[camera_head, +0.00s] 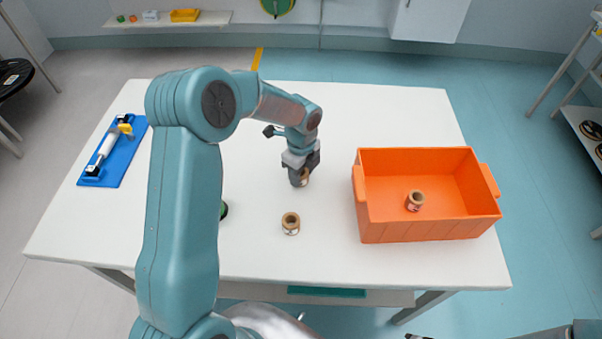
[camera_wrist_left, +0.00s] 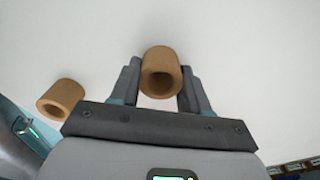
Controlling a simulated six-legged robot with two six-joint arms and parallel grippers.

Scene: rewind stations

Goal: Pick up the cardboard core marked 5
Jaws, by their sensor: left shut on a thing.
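My left gripper (camera_head: 304,172) is shut on a brown cardboard core (camera_head: 304,178) near the middle of the white table. In the left wrist view the core (camera_wrist_left: 161,72) sits between both fingers of the gripper (camera_wrist_left: 160,85), its open end facing the camera. I cannot read any number on it. A second core (camera_head: 291,224) stands upright on the table nearer the front, and it also shows in the left wrist view (camera_wrist_left: 61,100). A third core (camera_head: 415,201) is inside the orange crate. Only slivers of my right arm show at the bottom right; its jaws cannot be made out.
The orange crate (camera_head: 386,233) stands on the right of the white table (camera_head: 370,109). A blue board (camera_head: 117,163) with a roller fixture lies at the left. A small dark and green thing (camera_head: 223,210) is partly hidden behind my left arm. The table's back middle is clear.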

